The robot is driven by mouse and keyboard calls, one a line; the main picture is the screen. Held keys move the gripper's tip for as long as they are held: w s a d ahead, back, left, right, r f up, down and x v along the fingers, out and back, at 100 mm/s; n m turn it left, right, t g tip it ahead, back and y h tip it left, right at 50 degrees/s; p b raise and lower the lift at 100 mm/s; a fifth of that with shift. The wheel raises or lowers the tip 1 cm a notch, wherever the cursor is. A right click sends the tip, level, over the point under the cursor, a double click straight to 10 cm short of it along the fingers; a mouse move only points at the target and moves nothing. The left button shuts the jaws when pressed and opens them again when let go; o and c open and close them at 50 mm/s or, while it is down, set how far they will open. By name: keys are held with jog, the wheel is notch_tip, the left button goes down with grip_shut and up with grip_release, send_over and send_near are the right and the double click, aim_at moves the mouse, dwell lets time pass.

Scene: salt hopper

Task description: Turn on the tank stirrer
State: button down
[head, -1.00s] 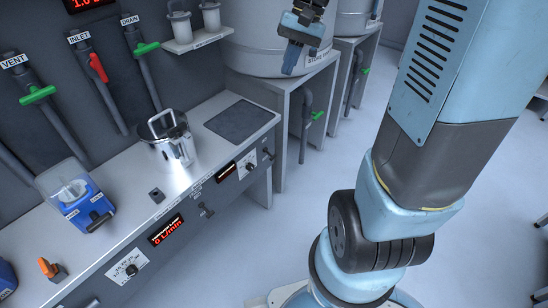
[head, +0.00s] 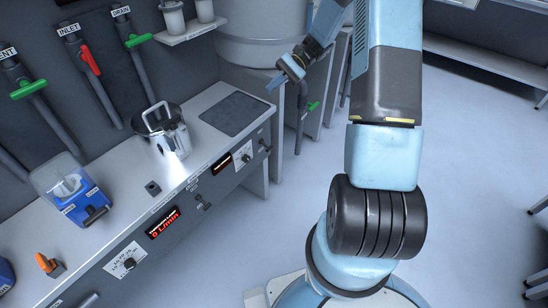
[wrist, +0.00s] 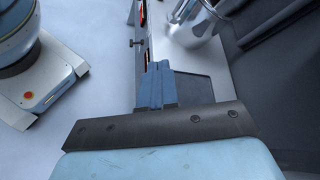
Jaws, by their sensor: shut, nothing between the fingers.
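My gripper (head: 273,84) is shut and empty, in front of the large grey tank (head: 250,52) at the back right of the bench. In the wrist view its closed blue fingers (wrist: 158,68) point along the bench front, beside the dark square plate (wrist: 192,87). A white dial panel (head: 243,155) with a small lit display (head: 221,163) is on the bench front. A second dial panel (head: 126,262) is nearer, by a red display (head: 164,224) reading 0 L/min. I cannot read which control is the stirrer's.
A steel pot (head: 174,142) and a blue device (head: 80,200) stand on the bench. Pipes with green and red handles (head: 90,62) line the wall. A green-handled valve (head: 313,106) is right of the bench. The floor right of the bench is clear.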

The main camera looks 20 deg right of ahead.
jog(key=w+d+f+m+t+y, duration=0.1)
jog(key=w+f+m+y, duration=0.15)
jog(key=f, duration=0.45)
jog(key=w+d+f+m+t+y, duration=0.1)
jog(key=w+d+f+y, duration=0.15)
jog(key=f, duration=0.45)
jog(key=m+t+y, duration=0.4)
jog(key=m+t, duration=0.6)
jog(key=t, duration=0.2)
send_near(269, 149)
notch_tip(269, 149, up, 3)
jog(key=w, duration=0.1)
jog(key=s+f+m+t+h, duration=0.5)
jog(key=f+m+t, duration=0.3)
jog(key=f, duration=0.4)
jog(key=shift+s+a+t+h, duration=0.4)
jog(key=shift+t+h, duration=0.3)
jog(key=shift+t, duration=0.2)
jog(key=shift+w+a+m, duration=0.1)
jog(key=shift+m, duration=0.15)
jog(key=s+d+r+x, duration=0.1)
jog(key=r+x, duration=0.1)
jog(key=x, duration=1)
jog(key=shift+a+r, duration=0.2)
jog(key=shift+r, duration=0.15)
